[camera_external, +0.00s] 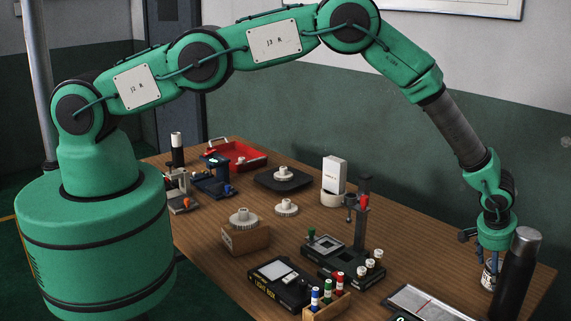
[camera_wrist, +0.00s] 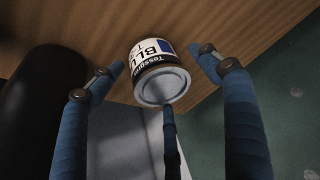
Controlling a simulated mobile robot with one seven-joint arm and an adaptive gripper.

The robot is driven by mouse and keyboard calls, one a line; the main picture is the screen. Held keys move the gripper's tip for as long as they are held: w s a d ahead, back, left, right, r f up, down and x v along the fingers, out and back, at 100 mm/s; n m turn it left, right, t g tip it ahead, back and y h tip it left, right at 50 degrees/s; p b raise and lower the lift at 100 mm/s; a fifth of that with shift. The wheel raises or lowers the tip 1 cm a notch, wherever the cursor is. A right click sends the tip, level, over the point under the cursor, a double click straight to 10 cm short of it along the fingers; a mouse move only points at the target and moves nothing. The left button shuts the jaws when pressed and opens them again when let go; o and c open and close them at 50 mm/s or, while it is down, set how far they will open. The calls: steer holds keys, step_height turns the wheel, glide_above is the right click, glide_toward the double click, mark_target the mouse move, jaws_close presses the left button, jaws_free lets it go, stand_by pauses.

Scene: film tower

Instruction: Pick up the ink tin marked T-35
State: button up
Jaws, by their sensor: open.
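The ink tin (camera_external: 488,281) is a small can with a white label, upright near the right end of the wooden table. In the wrist view the tin (camera_wrist: 161,84) shows its grey lid, a blue patch and the letters "BLU"; the mark below starts with "T-", the rest is unclear. My gripper (camera_external: 489,262) is right above it, pointing down. In the wrist view its blue fingers (camera_wrist: 161,60) are open, one each side of the tin with gaps, and a third finger overlaps the lid's near edge.
A tall black flask (camera_external: 516,278) stands close beside the tin, on its right. A white panel with a red line (camera_external: 430,304) lies to the left. A black stand (camera_external: 345,262) and small bottles in a wooden rack (camera_external: 327,300) are further left.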

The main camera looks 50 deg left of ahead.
steer(key=shift+x, duration=0.9)
steer(key=shift+c, duration=0.6)
steer(key=c, duration=1.2)
